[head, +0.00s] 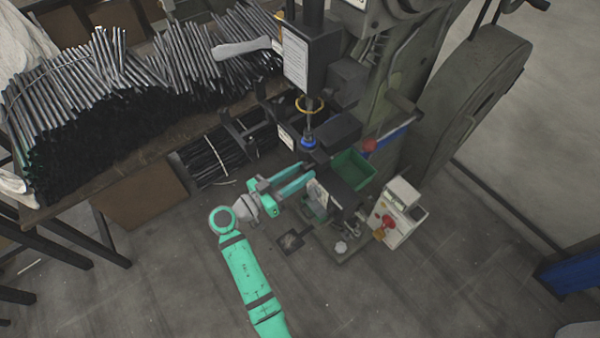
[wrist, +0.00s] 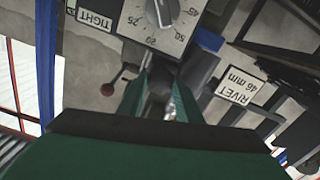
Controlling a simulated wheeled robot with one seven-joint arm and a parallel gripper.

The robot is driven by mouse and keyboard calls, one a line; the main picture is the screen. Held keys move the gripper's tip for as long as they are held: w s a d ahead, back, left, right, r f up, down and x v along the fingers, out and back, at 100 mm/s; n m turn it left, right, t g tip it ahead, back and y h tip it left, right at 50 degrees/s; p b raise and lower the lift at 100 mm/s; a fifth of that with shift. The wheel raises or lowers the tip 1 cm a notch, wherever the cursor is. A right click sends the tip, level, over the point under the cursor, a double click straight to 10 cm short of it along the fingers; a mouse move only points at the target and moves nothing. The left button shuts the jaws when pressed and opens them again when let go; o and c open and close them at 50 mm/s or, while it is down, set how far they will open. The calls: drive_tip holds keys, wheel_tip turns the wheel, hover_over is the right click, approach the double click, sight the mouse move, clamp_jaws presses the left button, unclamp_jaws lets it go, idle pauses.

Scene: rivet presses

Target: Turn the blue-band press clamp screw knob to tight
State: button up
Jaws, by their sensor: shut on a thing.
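The press (head: 345,78) with a blue band (head: 308,142) on its spindle stands at the centre of the head view. My gripper (head: 309,172) reaches in from the lower left at its lower front. In the wrist view my gripper (wrist: 160,88) has its teal fingers closed around a small grey part (wrist: 158,94). This looks like the clamp screw knob, mostly hidden between the fingers. A TIGHT label (wrist: 94,19) reads upside down at the upper left. A dial with a grey pointer knob (wrist: 162,12) shows just beyond the fingertips. The held knob's angle cannot be told.
A green bin (head: 352,170) sits right of my gripper. A control box with a red button (head: 390,221) stands lower right. Rod bundles (head: 190,57) fill the left bench.

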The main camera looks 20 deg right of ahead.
drive_tip(key=o, duration=1)
drive_tip(key=shift+o, duration=0.2)
drive_tip(key=v, duration=1.1)
